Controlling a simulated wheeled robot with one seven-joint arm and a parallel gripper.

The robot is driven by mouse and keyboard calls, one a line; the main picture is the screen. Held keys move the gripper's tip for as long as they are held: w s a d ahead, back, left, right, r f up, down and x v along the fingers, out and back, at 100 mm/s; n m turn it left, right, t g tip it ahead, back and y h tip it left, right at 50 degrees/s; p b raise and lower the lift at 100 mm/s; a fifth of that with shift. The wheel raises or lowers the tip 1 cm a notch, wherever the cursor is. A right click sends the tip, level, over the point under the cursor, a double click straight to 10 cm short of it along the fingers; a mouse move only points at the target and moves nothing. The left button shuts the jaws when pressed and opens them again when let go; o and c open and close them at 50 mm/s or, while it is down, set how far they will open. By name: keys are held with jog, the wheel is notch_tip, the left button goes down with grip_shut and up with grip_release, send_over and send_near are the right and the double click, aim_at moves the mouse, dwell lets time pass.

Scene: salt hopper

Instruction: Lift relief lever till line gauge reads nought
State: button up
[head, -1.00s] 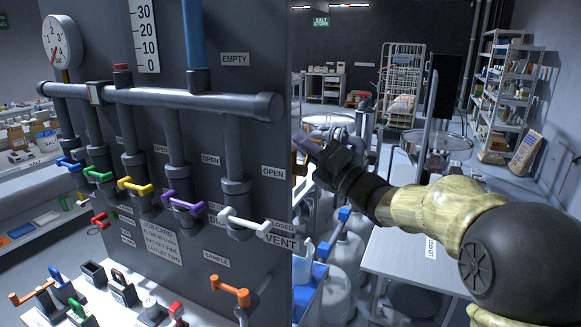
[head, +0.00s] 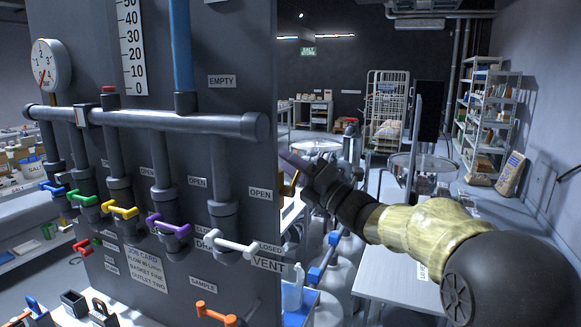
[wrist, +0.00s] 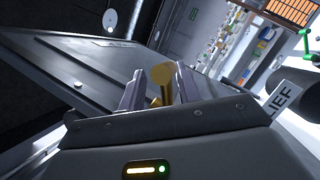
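The relief lever (head: 289,186) is a yellow-orange handle at the right edge of the grey panel, partly hidden by my gripper in the head view. My gripper (head: 294,166) is at this lever. In the wrist view the lever (wrist: 162,90) stands between the two fingers of my gripper (wrist: 160,83), with a narrow gap showing beside it, so the fingers look open around it. A label ending in "IEF" (wrist: 281,100) is at the right. The line gauge (head: 48,65) is a white round dial at the upper left; its red needle points down-left, its exact reading too small to tell.
The panel carries a horizontal pipe (head: 170,122) and several coloured valve handles, among them a purple one (head: 169,226) and a white one (head: 231,243). A grey table (head: 390,282) stands below my arm. A shelf rack (head: 490,125) is far back right.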

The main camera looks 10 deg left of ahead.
jog(key=shift+w+d, duration=0.1)
jog(key=shift+d, duration=0.1)
jog(key=b+v, duration=0.5)
jog(key=v, duration=1.2)
jog(key=shift+d, duration=0.15)
jog(key=shift+f, duration=0.1)
